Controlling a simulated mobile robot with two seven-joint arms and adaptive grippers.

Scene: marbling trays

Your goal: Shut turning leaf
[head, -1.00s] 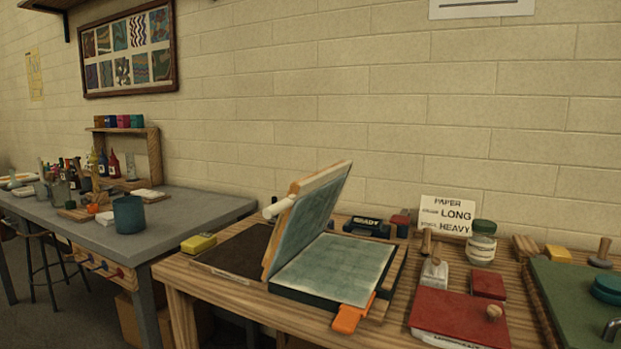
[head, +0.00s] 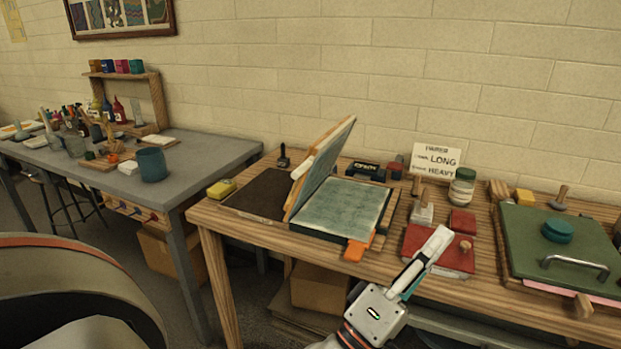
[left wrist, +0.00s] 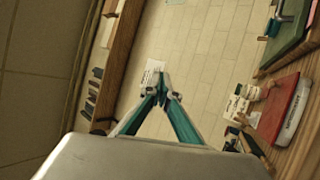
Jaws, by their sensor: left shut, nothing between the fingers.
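The turning leaf (head: 322,165) is a wood-edged panel with a pale blue-green inner face. It stands open, tilted up steeply at the left edge of the flat pale blue-green bed (head: 345,208). An orange tab (head: 355,250) sticks out at the bed's front edge. My left gripper (head: 438,240) is shut and empty, in front of and above the red board, right of the bed and apart from the leaf. Its closed fingertips (left wrist: 161,88) also show in the left wrist view, where the leaf cannot be made out. My right gripper is not in view.
A dark panel (head: 255,195) lies left of the leaf, with a yellow block (head: 221,188) beside it. A red board (head: 455,262) with a knob lies right of the bed. A green board (head: 540,238) with a metal handle lies farther right. A sign (head: 437,160) stands behind.

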